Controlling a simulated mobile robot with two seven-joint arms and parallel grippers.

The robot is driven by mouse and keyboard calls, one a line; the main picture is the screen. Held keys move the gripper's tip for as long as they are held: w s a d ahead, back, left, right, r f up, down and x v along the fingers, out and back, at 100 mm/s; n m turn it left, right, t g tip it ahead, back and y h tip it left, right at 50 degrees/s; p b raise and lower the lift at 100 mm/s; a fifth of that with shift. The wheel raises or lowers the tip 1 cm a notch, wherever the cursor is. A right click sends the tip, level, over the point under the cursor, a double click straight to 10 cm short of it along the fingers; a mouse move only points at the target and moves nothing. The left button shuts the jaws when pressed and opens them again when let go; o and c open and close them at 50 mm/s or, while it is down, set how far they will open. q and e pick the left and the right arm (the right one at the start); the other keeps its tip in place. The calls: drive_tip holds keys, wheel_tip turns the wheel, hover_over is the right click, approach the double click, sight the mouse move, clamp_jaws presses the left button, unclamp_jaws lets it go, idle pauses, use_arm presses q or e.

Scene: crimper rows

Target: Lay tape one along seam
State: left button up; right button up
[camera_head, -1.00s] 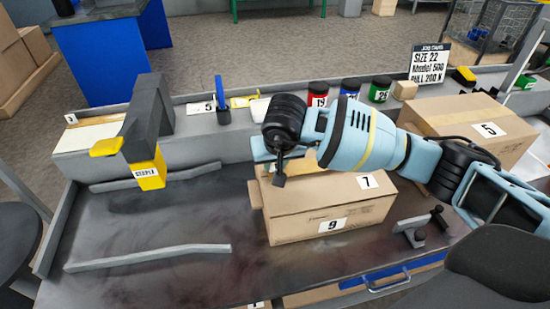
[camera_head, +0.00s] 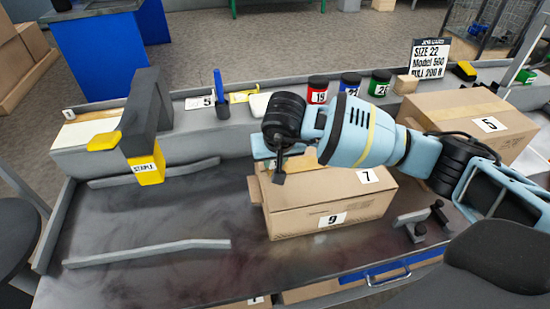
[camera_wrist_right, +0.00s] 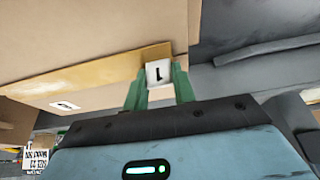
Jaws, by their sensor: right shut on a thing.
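The cardboard box (camera_head: 330,215) with tags 9 and 7 stands on the dark bench. My right gripper (camera_head: 279,170) is at the left end of its top, mostly hidden behind its own wrist. In the right wrist view the green fingers (camera_wrist_right: 160,85) are shut on a small white piece marked 1 (camera_wrist_right: 158,73), which I take as tape one. A glossy tan band (camera_wrist_right: 90,75) runs along the cardboard up to the fingers. I cannot tell whether it is laid tape. The seam is not clear in the head view. My left gripper is not in view.
A yellow-and-grey stapler post (camera_head: 146,120) stands at the left. Several jars, including a red-labelled one (camera_head: 318,90), line the back ledge. Another box tagged 5 (camera_head: 470,110) is at the right. Grey rails (camera_head: 145,252) lie on the bench, with clear surface left of the box.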

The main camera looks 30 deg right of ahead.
drive_tip(key=o, duration=1)
drive_tip(key=v, duration=0.7)
drive_tip(key=shift+s+r, duration=0.2)
drive_tip(key=shift+r, duration=0.15)
drive_tip(key=shift+a+f, duration=0.1)
